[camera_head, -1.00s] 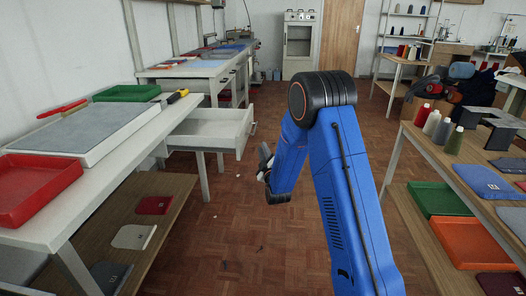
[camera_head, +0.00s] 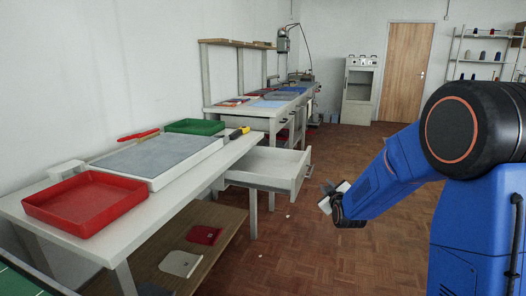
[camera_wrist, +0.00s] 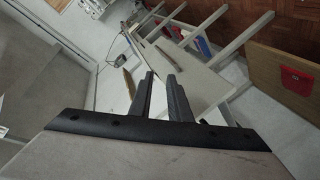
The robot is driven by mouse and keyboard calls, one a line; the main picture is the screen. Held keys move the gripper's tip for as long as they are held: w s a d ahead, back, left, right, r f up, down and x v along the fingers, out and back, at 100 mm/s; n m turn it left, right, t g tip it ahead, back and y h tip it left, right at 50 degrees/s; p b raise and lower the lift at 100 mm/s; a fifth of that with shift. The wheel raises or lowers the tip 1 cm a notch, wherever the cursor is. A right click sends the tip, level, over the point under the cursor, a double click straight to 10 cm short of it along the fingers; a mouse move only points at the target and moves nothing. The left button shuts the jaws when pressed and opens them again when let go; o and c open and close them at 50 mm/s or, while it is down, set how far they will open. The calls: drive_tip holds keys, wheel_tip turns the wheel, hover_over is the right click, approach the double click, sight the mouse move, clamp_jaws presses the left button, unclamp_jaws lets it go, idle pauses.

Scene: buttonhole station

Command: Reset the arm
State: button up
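My blue arm (camera_head: 395,172) reaches in from the right of the head view, bent at a black joint. My gripper (camera_head: 332,190) hangs over open floor, right of the open drawer and apart from it. In the wrist view, the two dark fingers of my gripper (camera_wrist: 161,78) stand apart with nothing between them. The gripper is open and empty, and touches nothing that I can see.
The left worktable (camera_head: 130,222) bears a red tray (camera_head: 88,200), a grey mat (camera_head: 160,152) and a green tray (camera_head: 195,127). Its drawer (camera_head: 275,167) juts out toward my gripper. The wooden floor (camera_head: 330,258) below the arm is clear.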

drive_tip(key=s+d+m+g, duration=0.1)
drive_tip(key=s+m+g, duration=0.3)
drive_tip(key=s, duration=2.2)
drive_tip(key=s+d+r+m+g, duration=0.1)
drive_tip(key=s+m+g, duration=0.3)
drive_tip(key=s, duration=2.3)
drive_tip(key=d+g, duration=0.1)
drive_tip(key=g, duration=0.2)
drive_tip(key=shift+r, duration=0.15)
